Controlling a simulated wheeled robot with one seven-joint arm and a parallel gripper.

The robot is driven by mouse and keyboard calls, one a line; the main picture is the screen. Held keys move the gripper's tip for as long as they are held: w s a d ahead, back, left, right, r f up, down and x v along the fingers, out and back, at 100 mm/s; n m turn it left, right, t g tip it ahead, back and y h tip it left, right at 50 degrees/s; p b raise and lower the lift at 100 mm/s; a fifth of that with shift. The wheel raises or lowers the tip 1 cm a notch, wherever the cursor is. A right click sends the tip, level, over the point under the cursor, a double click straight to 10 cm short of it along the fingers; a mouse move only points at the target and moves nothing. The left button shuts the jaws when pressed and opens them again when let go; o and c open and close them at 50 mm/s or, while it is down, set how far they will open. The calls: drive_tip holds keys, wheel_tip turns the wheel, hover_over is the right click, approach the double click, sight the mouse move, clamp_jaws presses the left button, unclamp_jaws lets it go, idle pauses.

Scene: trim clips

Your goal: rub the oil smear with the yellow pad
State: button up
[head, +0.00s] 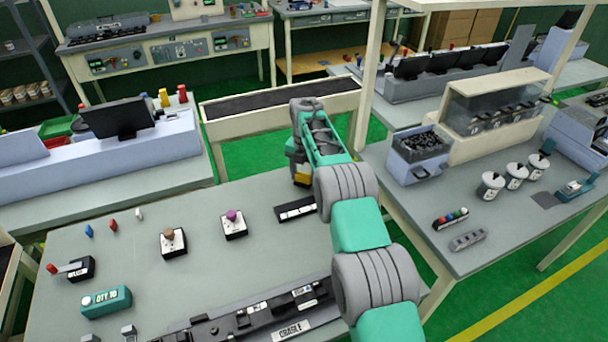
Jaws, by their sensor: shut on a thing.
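My gripper (302,181) is near the far right edge of the front bench, pointing down, seen from behind and partly hidden by my own arm. A small yellow block, which looks like the yellow pad (303,179), shows at its fingertips, and the gripper is shut on it. The pad appears above or just behind a black labelled holder (295,209); I cannot tell whether it touches anything. I cannot make out the oil smear in this view; my arm covers the right part of the bench.
The front bench (130,262) carries two white boxes with a brown knob (173,240) and a purple knob (234,223), a teal counter (106,301) and a long black cradle (262,319). A conveyor (275,104) stands behind. The right bench (498,237) holds cups and bins.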

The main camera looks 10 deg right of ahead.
drive_tip(key=shift+f+b, duration=0.35)
drive_tip(key=shift+f, duration=0.4)
